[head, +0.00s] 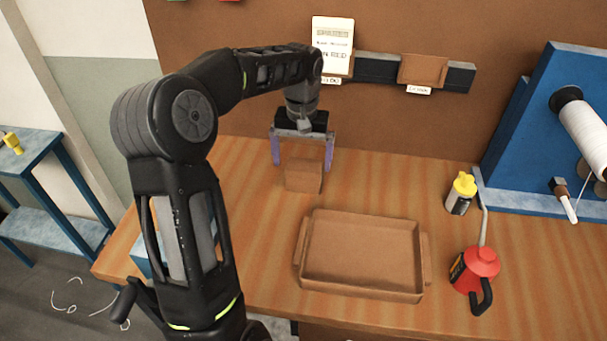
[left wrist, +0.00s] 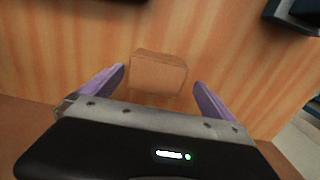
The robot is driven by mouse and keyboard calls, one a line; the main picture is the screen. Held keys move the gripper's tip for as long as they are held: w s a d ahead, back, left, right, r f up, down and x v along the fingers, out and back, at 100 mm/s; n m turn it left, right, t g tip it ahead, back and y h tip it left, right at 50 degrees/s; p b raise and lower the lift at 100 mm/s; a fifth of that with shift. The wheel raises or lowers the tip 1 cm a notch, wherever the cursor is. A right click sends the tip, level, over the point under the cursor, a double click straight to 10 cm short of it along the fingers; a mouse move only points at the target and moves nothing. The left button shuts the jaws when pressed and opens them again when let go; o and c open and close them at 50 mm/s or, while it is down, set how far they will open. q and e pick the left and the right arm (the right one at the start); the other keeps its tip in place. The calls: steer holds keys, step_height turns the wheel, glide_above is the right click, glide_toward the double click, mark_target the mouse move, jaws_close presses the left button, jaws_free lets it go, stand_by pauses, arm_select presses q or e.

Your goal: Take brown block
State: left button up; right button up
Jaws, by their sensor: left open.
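The brown block (head: 303,176) sits on the wooden table behind the brown tray in the head view. My left gripper (head: 302,166) is over the block, open, with a purple finger on each side. In the left wrist view, the block (left wrist: 158,74) lies between and just beyond the fingertips of the left gripper (left wrist: 158,77), with visible gaps on both sides. The block looks upright on the table and not held. My right gripper is in neither view.
The empty brown tray (head: 362,292) lies in front of the block. A red oil can (head: 482,262) and a yellow-capped bottle (head: 460,194) stand to the right. A blue machine frame (head: 545,110) is at the far right. A brown panel (head: 240,85) rises behind the table.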

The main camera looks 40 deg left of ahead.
mark_target(304, 164)
arm_select(q)
steer(key=shift+w+d+f+p, duration=0.15)
steer(key=shift+f+p, duration=0.25)
steer(key=shift+f, duration=0.9)
steer(key=shift+s+d+f+p, duration=0.1)
steer(key=shift+f+p, duration=0.3)
steer(key=shift+f, duration=0.9)
steer(key=c, duration=1.9)
steer(key=shift+c, duration=0.2)
steer(key=shift+w+r, duration=0.1)
steer(key=shift+r, duration=0.05)
step_height(304, 164, up, 10)
steer(key=shift+f+b, duration=0.1)
steer(key=shift+b, duration=0.65)
